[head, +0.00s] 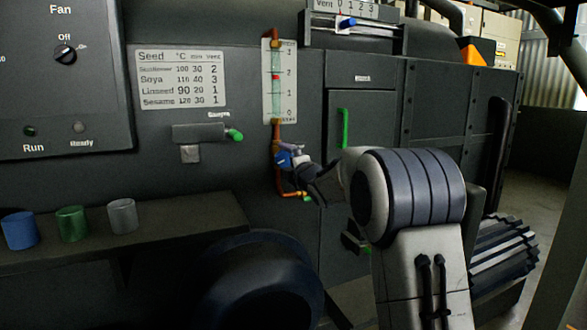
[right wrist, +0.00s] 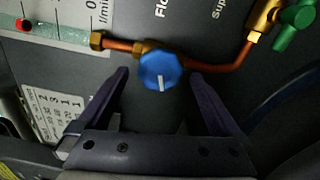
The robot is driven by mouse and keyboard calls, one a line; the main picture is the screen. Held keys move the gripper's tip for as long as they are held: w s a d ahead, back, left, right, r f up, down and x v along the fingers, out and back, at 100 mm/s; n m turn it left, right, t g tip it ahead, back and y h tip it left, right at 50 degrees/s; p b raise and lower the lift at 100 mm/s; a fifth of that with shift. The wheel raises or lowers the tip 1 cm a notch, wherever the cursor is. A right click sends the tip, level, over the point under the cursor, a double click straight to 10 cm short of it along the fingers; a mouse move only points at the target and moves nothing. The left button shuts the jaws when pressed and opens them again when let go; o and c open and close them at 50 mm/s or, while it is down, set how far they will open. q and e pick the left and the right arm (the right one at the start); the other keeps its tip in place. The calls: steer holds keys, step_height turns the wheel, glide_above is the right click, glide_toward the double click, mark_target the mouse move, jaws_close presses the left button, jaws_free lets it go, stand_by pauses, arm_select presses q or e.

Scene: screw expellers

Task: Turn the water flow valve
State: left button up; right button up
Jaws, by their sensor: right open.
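The water flow valve is a blue round knob (head: 283,159) on a copper pipe below the flow gauge (head: 278,82). In the right wrist view the blue knob (right wrist: 163,71) faces me, with a white pointer line running toward the bottom of the picture. My right gripper (head: 297,165) is at the knob in the head view, partly covering it. In the right wrist view its two dark fingers (right wrist: 165,75) are open, one on each side of the knob, with gaps visible. My left gripper is not in view.
A green-handled supply valve (right wrist: 293,30) sits on the same copper pipe. A green door handle (head: 344,128) is right of the gauge. A shelf (head: 190,222) with blue, green and grey cups juts out at left. A sample spout (head: 200,133) is above it.

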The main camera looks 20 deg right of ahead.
steer(key=s, duration=0.7)
steer(key=shift+s, duration=0.25)
steer(key=shift+d+f, duration=0.1)
